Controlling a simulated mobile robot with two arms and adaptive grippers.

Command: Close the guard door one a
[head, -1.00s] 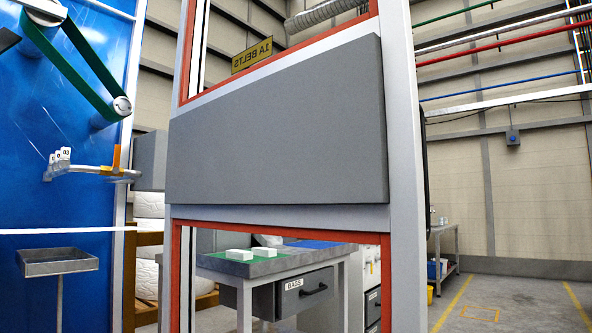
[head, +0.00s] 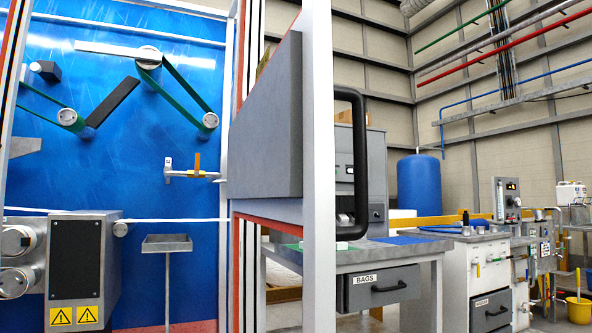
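The guard door (head: 268,125) stands open in the middle of the head view, seen steeply from the side. It has a grey panel, red inner edging and a pale metal frame with a wide upright (head: 319,180) at its near edge. A long black handle (head: 361,165) sticks out to the right from this upright. To the left, the machine's blue back wall (head: 110,180) with green belts shows uncovered. The yellow sign on the door is nearly hidden edge-on. Neither of my grippers is in view, and nothing visible touches the handle.
Right of the door stands a bench with a BAGS drawer (head: 378,288), close behind the handle in the picture. A white cabinet (head: 480,265), a blue drum (head: 419,190) and a yellow bucket (head: 578,308) are farther right. A grey tray on a post (head: 167,243) stands left.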

